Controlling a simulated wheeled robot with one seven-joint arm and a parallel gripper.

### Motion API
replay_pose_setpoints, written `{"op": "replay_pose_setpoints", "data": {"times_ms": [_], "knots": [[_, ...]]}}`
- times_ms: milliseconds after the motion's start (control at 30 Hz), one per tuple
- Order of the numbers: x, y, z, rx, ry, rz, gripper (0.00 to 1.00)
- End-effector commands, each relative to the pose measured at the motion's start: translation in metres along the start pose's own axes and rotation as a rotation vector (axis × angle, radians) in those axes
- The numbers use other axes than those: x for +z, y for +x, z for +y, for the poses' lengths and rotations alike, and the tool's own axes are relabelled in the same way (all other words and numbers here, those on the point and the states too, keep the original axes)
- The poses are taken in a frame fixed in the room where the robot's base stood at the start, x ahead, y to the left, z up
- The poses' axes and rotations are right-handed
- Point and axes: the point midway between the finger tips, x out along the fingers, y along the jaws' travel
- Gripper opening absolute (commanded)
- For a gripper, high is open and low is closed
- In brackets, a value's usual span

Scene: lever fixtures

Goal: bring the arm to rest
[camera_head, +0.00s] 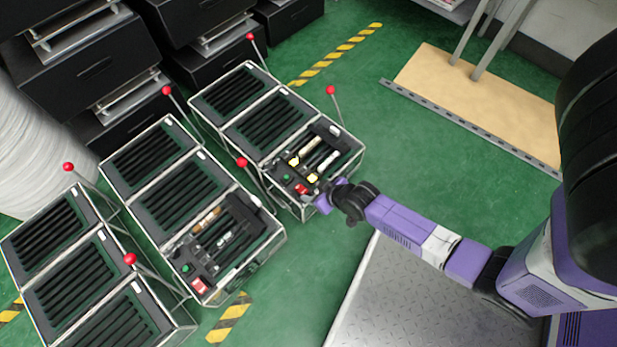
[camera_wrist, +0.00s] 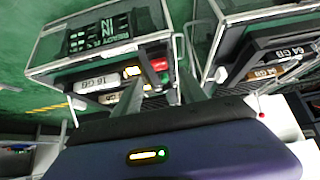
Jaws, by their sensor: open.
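My arm reaches in from the right in the head view. My gripper (camera_head: 322,198) hangs at the near right corner of the back fixture (camera_head: 262,125), close to its red and green buttons; I cannot tell whether it touches. In the wrist view my gripper (camera_wrist: 165,78) is open, with its two fingers apart and nothing seen between them. A red button (camera_wrist: 159,65) and a dark panel with green lettering (camera_wrist: 100,34) lie just beyond the fingers.
The middle fixture (camera_head: 172,185) and front fixture (camera_head: 85,280) stand to the left. Levers with red balls (camera_head: 330,90) rise from the fixtures. Black cabinets (camera_head: 85,60) stand behind. A tan board (camera_head: 480,100) lies at the back right. Green floor is clear between.

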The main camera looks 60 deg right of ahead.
Motion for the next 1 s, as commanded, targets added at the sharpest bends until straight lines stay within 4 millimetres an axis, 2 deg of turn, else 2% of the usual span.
{"op": "replay_pose_setpoints", "data": {"times_ms": [133,767,867,1000], "knots": [[0.0,-0.01,0.0,0.0,0.001,0.0,0.49],[-0.001,-0.011,0.0,0.0,0.002,0.004,0.49],[-0.012,-0.011,0.0,0.002,-0.001,0.041,0.49],[-0.052,-0.023,-0.009,-0.007,-0.025,0.154,0.49]]}}
